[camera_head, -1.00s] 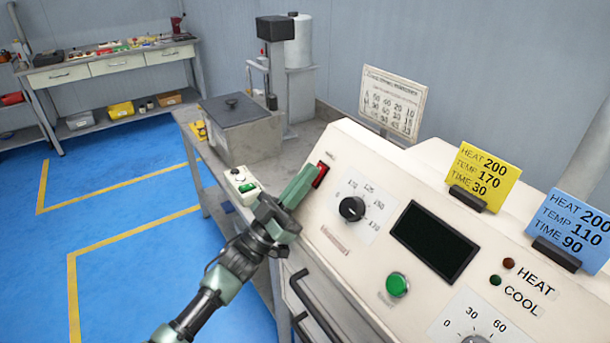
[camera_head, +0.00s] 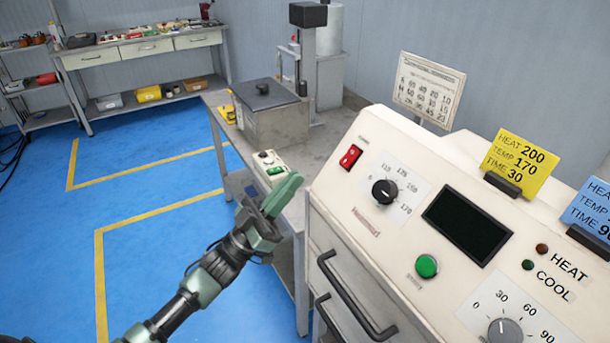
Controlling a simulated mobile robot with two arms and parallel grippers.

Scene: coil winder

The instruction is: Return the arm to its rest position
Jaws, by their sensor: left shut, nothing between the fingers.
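My left gripper (camera_head: 283,194) comes in from the lower left on my left arm (camera_head: 203,284). Its green fingers are shut and hold nothing. It is in the air, in front of the left side of the white control machine (camera_head: 338,203), and looks apart from it. The red switch (camera_head: 349,157) on the machine's panel is in full view, up and right of the fingertips. My right gripper is not in view.
The panel has a black knob (camera_head: 384,191), a dark screen (camera_head: 467,222) and a green button (camera_head: 427,265). Drawer handles (camera_head: 346,293) stick out below it. A grey bench (camera_head: 333,134) with a metal box (camera_head: 270,118) stands behind. Blue floor (camera_head: 150,200) at left is clear.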

